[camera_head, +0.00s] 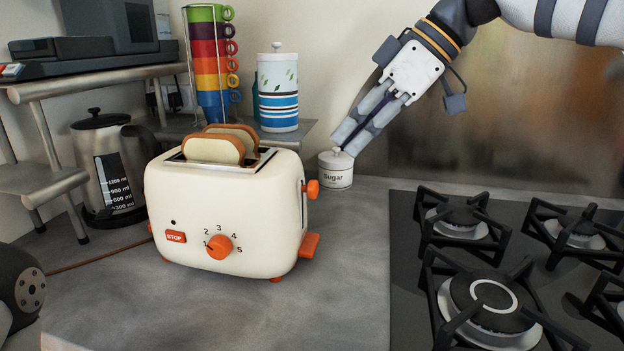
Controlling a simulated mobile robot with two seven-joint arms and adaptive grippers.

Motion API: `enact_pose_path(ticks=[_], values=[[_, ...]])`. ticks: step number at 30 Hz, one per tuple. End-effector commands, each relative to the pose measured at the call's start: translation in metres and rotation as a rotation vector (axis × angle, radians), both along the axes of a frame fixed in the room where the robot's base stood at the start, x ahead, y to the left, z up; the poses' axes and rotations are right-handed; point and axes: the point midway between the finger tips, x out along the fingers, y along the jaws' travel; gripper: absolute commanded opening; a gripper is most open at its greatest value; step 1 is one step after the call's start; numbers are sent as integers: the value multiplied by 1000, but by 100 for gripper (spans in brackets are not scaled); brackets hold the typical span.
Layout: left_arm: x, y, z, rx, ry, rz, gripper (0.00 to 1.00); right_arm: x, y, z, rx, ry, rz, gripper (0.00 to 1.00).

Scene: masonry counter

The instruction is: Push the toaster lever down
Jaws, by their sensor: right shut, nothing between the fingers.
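A cream toaster (190,215) stands on the grey counter with two slices of bread (213,150) sticking up from its slots. An orange lever knob (312,189) juts from its right side, high up near the top. A second orange tab (309,245) sticks out low on the same side. My right gripper (343,145) reaches down from the upper right, behind and to the right of the toaster. Its fingers are shut and empty, their tips by the lid of the sugar jar and apart from the lever.
The white sugar jar (336,171) stands at the back, under the right fingertips. A gas hob (410,300) fills the right side. A kettle (103,165), a stack of cups and a patterned canister (278,95) are behind. Counter between toaster and hob is clear.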

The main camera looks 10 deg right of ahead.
Motion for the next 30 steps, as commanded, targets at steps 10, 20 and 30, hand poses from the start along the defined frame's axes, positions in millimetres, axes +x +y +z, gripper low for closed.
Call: enact_pose_path(ticks=[10, 20, 30], values=[[-12, 0, -11, 0, 47, 0, 48, 12, 27, -44, -1, 10, 3, 0], [-17, 0, -16, -1, 63, 0, 48, 14, 36, -51, 0, 0, 1, 0], [-15, 0, -14, 0, 58, 0, 48, 14, 35, -58, -1, 0, 1, 0]])
